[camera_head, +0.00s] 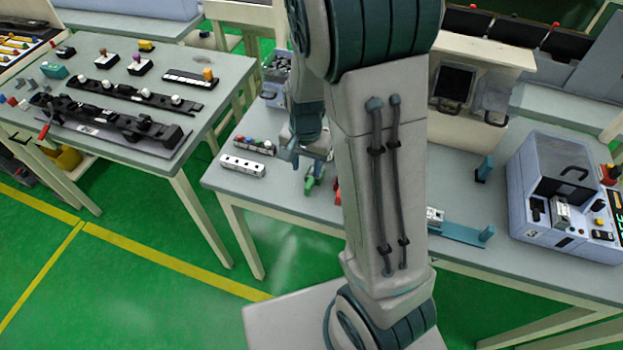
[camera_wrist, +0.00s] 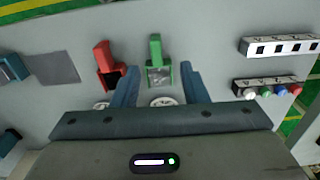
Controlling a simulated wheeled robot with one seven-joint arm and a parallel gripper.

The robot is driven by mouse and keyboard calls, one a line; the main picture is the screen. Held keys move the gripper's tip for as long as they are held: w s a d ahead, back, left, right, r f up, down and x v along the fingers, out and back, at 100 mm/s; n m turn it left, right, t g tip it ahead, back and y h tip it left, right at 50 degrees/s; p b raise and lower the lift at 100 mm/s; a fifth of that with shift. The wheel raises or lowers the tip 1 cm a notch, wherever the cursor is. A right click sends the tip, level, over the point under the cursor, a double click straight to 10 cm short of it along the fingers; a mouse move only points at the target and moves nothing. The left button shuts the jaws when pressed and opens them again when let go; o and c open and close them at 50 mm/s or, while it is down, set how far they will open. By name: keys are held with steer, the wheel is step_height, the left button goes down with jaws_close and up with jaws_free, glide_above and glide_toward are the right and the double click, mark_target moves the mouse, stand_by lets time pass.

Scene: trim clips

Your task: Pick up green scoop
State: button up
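The green scoop (camera_wrist: 156,62) lies on the grey table in the wrist view, between and just beyond my fingertips. It also shows in the head view (camera_head: 311,182) as a small green piece below my gripper (camera_head: 304,158). In the wrist view, my gripper (camera_wrist: 158,78) is open, with one blue-grey finger on each side of the scoop. The fingers look clear of it, with nothing held. A red scoop (camera_wrist: 106,66) lies close outside the left finger. In the head view my arm covers most of the red scoop.
A white slotted block (camera_wrist: 281,46) and a strip with coloured knobs (camera_wrist: 268,88) lie to the right in the wrist view. In the head view, a blue-grey machine (camera_head: 560,195) stands on the table's right. Another table (camera_head: 225,75) with black rails stands left.

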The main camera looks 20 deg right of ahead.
mark_target(309, 184)
step_height(309, 184, down, 2)
steer(key=shift+f, duration=0.25)
steer(key=shift+s+f, duration=0.15)
steer(key=shift+f, duration=0.35)
steer(key=shift+d+f+p, duration=0.15)
steer(key=shift+f+p, duration=0.45)
steer(key=shift+f, duration=1.55)
jaws_close()
